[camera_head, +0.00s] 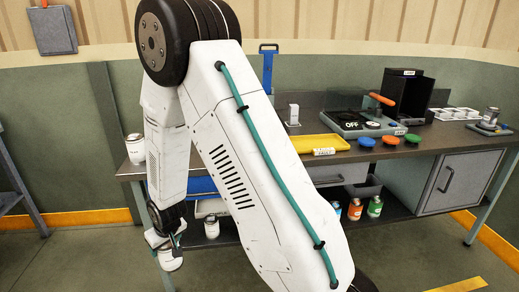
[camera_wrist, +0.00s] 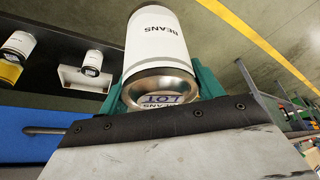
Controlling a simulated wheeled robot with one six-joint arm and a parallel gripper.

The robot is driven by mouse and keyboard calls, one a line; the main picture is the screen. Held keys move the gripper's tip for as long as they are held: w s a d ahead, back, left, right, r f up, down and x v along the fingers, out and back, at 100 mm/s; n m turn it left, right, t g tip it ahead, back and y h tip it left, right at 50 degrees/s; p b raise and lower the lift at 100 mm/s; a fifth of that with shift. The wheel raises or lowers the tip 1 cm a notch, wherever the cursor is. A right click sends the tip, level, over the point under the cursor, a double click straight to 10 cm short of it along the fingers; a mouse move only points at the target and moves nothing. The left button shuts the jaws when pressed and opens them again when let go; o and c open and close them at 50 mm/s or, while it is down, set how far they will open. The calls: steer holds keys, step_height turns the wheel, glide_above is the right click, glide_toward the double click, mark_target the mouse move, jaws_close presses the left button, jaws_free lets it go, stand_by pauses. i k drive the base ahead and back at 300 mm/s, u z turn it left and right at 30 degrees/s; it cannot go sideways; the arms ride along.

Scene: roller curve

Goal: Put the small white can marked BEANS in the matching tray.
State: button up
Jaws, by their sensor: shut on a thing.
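My gripper (camera_head: 163,241) hangs low at the left, in front of the table. It is shut on a white can (camera_head: 171,261), part of which shows below the jaws. In the wrist view the held can (camera_wrist: 158,38) is marked BEANS, its lettering inverted, between the green fingers (camera_wrist: 160,90). A second white can (camera_head: 135,148) stands on the table's left end. A third white can (camera_head: 211,227) is on the lower shelf by a white tray (camera_head: 208,207). In the wrist view one can sits at the white tray (camera_wrist: 77,82); its match to the held can's tray is unclear.
The dark table (camera_head: 400,152) carries a yellow tray (camera_head: 295,146), a device marked OFF (camera_head: 352,126) and coloured round pieces (camera_head: 391,140). My arm hides the middle.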

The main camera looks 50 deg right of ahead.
mark_target(303, 145)
steer(key=u, duration=1.65)
steer(key=k, duration=1.35)
steer(key=z, duration=2.2)
